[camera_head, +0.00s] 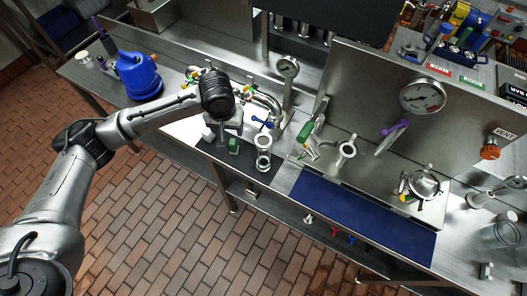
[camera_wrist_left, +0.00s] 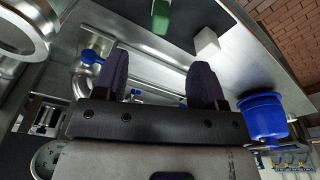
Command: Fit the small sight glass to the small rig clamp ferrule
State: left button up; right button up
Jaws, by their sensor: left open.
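My left gripper (camera_head: 224,134) hangs over the dark mat at the left part of the bench. In the left wrist view its two dark fingers (camera_wrist_left: 160,68) stand wide apart with nothing between them. A short metal cylinder with ring flanges (camera_head: 263,151), which looks like the small sight glass, stands on the mat to the right of the gripper, apart from it. A large metal ring at the wrist view's upper left (camera_wrist_left: 24,28) may be the same piece. A metal ring fitting (camera_head: 346,150) on the steel bench may be the rig clamp ferrule; I cannot tell. My right gripper is not in view.
A green block (camera_head: 234,146) and a white block (camera_head: 208,134) sit close to the gripper. Bent pipes with a blue-handled valve (camera_head: 263,122) and a gauge post (camera_head: 288,68) stand behind. A blue jug (camera_head: 138,75) stands left. The blue mat (camera_head: 360,222) is clear.

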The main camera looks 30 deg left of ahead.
pick_arm(q)
jog(key=shift+o, duration=0.9)
